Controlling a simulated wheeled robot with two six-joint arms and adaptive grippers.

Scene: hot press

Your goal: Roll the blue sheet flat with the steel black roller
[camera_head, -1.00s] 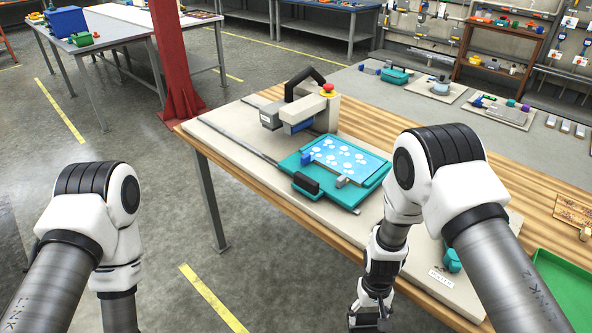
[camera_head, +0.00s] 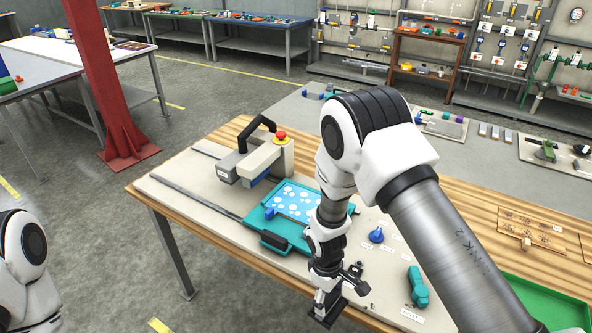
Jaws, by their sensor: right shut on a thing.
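The blue sheet (camera_head: 290,201) with white dots lies on a teal tray (camera_head: 265,228) on the workbench. My right arm hides its right part. My right gripper (camera_head: 329,301) points down near the bench's front edge, to the right of and nearer than the tray, apart from the sheet. It is shut on a small dark thing (camera_head: 326,311), which looks like the steel black roller; the fingers partly hide it. Whether it touches the bench top I cannot tell. Only part of my left arm shows at the lower left; its gripper is out of view.
A press with a black handle (camera_head: 257,127) and a red button (camera_head: 280,137) stands behind the tray. A blue knob (camera_head: 376,235) and a teal-handled tool (camera_head: 418,288) lie to the right. A green tray (camera_head: 535,297) is at the lower right. A red post (camera_head: 101,80) stands left.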

